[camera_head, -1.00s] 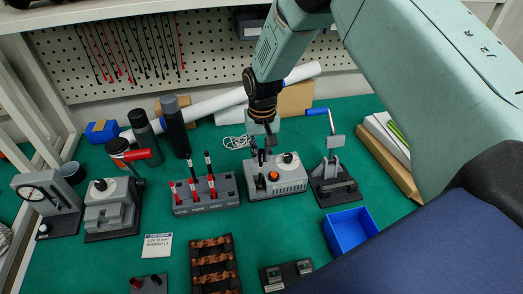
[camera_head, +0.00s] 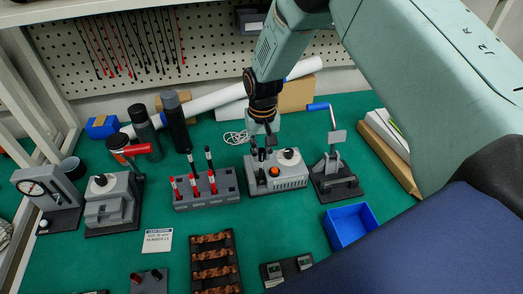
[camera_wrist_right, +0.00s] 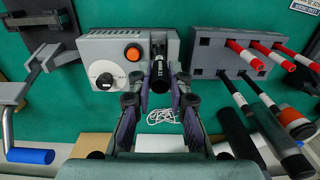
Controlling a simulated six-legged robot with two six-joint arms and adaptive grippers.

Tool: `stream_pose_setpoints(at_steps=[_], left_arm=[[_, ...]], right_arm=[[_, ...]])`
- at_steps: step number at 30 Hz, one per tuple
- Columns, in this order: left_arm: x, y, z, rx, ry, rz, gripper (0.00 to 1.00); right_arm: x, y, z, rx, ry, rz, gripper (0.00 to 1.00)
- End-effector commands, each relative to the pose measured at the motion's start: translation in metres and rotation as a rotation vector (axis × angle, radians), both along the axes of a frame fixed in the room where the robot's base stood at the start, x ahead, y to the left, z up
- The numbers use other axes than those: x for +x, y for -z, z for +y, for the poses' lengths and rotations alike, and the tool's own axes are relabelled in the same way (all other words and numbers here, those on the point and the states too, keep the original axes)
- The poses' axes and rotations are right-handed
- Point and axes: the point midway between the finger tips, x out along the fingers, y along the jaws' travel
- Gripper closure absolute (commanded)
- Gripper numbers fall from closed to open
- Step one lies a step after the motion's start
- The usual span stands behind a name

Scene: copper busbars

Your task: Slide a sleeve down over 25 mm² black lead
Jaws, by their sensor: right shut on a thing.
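My right gripper (camera_head: 262,151) points down over a grey box with an orange button and a white dial (camera_head: 276,172). Its fingers (camera_wrist_right: 161,93) are shut on a black lead-like piece with white print (camera_wrist_right: 161,73), at the notch side of the box. Whether this piece is bare lead or carries a sleeve I cannot tell, and its lower end is hidden. A grey rack (camera_head: 207,201) to the left holds several red and black upright pieces with white bands. The rack also shows in the right wrist view (camera_wrist_right: 209,55). My left gripper is not in view.
A lever press with a blue handle (camera_head: 334,165) stands close right of the box. An empty blue tray (camera_head: 350,226) lies in front of it. An order card (camera_head: 157,241) and a copper busbar block (camera_head: 215,262) lie in front of the rack. Dark bottles (camera_head: 175,123) stand behind.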

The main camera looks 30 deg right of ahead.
Motion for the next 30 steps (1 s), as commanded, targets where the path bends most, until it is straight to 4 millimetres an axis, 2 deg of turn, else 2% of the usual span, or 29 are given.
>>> stream_pose_setpoints(at_steps=[15, 25, 26, 30], left_arm=[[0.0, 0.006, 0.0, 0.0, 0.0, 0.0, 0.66], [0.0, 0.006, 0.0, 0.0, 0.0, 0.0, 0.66], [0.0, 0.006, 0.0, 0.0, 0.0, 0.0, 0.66], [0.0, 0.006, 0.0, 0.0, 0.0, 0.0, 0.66]], right_arm=[[0.001, 0.012, -0.001, 0.0, 0.0, 0.0, 0.9], [0.001, 0.012, -0.001, 0.0, 0.0, 0.0, 0.9], [0.001, 0.012, -0.001, 0.0, 0.0, 0.0, 0.8], [0.001, 0.012, -0.001, 0.0, 0.0, 0.0, 0.69]])
